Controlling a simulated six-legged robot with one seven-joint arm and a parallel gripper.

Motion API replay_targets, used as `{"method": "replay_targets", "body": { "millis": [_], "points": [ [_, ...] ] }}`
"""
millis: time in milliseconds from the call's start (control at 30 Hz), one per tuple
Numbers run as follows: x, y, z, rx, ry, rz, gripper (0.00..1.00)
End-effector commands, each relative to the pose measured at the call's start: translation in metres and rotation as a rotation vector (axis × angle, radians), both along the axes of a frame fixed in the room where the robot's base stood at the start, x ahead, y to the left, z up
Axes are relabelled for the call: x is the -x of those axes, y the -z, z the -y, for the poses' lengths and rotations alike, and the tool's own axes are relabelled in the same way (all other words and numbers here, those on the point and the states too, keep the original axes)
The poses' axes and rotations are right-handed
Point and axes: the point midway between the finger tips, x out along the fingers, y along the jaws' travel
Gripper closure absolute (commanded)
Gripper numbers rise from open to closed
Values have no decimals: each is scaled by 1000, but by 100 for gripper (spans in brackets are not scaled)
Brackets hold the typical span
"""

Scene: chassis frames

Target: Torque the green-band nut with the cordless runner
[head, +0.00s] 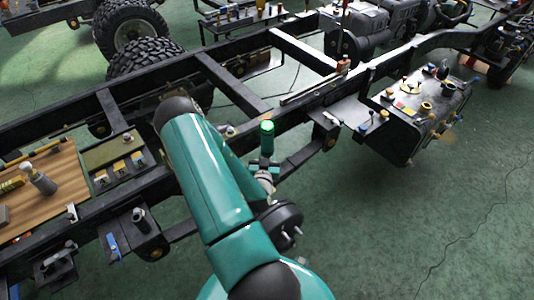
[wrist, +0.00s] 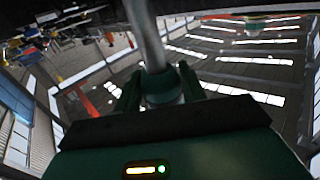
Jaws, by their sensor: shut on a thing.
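My gripper (wrist: 160,95) is shut around the dark green collar of a tool with a grey shaft (wrist: 148,35), which I take to be the cordless runner. The shaft runs up out of the wrist view. In the head view a green upright cylinder with a bright glowing top (head: 267,130) stands just beyond my arm's end, beside the chassis rail; it seems to be part of the held tool. My fingers are hard to make out there. I cannot pick out the green-band nut, and no contact with one is visible.
The black chassis rail (head: 290,160) crosses under my arm. A wooden board with small parts (head: 45,205) lies left. A dark box (head: 425,115) with colored caps and fittings hangs right. A tyre (head: 135,30) and engine (head: 370,25) stand behind. Green floor (head: 400,220) is open at lower right.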

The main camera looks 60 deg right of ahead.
Motion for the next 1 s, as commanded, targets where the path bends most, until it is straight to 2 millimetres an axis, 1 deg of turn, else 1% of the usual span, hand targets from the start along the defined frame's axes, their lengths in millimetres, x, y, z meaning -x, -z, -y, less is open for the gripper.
{"method": "replay_targets", "body": {
  "millis": [533,1000],
  "points": [
    [0,1,1,4,0,1,100],
    [0,9,1,4,0,1,100]
  ]
}}
